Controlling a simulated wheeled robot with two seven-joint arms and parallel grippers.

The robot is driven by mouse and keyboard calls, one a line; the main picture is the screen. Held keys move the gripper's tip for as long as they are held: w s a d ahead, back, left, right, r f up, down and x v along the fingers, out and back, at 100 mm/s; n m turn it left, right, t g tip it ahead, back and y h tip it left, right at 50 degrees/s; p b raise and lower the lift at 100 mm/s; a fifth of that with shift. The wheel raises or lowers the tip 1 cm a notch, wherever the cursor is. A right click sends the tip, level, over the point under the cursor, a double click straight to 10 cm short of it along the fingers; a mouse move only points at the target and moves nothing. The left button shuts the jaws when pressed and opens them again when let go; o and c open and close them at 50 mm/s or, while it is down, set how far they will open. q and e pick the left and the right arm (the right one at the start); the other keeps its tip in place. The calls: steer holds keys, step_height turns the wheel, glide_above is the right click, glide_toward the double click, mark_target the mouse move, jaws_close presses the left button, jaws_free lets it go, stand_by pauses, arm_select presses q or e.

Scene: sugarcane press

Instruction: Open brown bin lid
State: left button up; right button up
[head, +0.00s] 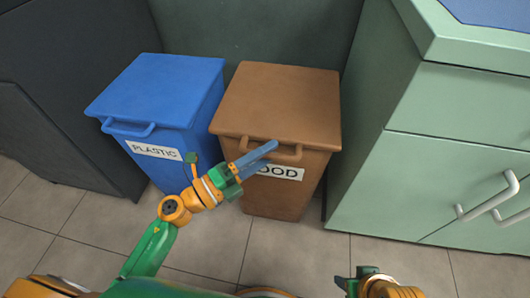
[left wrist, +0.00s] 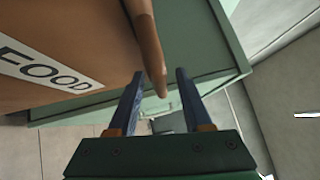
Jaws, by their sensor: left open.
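The brown bin (head: 285,197) stands on the floor with a FOOD label on its front. Its brown lid (head: 283,95) is shut, with a bar handle (head: 288,155) along the front edge. My left gripper (head: 272,147) is open at the left part of this handle, its blue fingers pointing right and covering part of the label. In the left wrist view the brown handle (left wrist: 147,35) reaches down between the two open fingers (left wrist: 160,74); I cannot tell whether they touch it. My right gripper (head: 368,275) shows only partly at the bottom; its fingers are unclear.
A blue bin (head: 160,90) labelled PLASTIC stands close to the left of the brown bin. A green cabinet (head: 450,165) with white handles stands to the right. A dark cabinet (head: 75,80) is at the left. The tiled floor (head: 290,255) in front is clear.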

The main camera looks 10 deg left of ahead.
arm_select(q)
jaws_close()
stand_by(1.4)
